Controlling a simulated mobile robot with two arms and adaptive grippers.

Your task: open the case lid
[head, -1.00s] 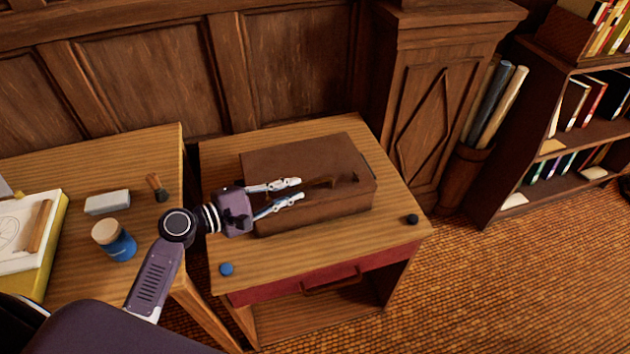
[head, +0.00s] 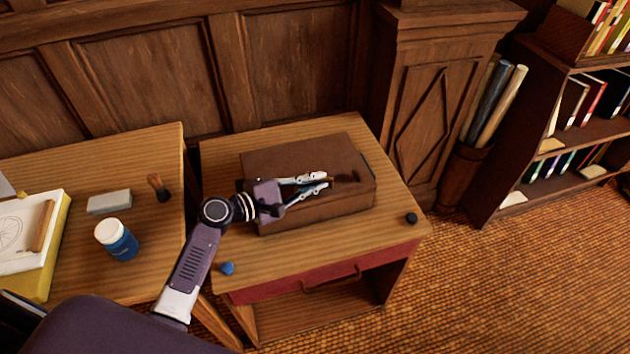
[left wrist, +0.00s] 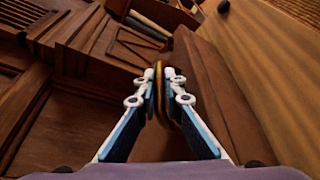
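The brown case (head: 300,152) lies flat on a small wooden desk with its lid down. A dark handle (head: 346,180) shows on its top, just right of my fingertips. My left gripper (head: 323,182) is over the case top, pointing right, with a small gap between its fingers. In the left wrist view, the fingers (left wrist: 163,78) narrow toward a thin tan-edged strip, which looks like the handle (left wrist: 159,92). It shows between them, but I cannot tell whether they touch it. My right gripper is out of view.
The desk (head: 285,257) carries a blue knob (head: 227,268) and a black knob (head: 411,218) near its front corners. The left table holds a blue jar (head: 117,240), a brush (head: 158,187) and an eraser-like block (head: 109,202). Panelled wall stands behind.

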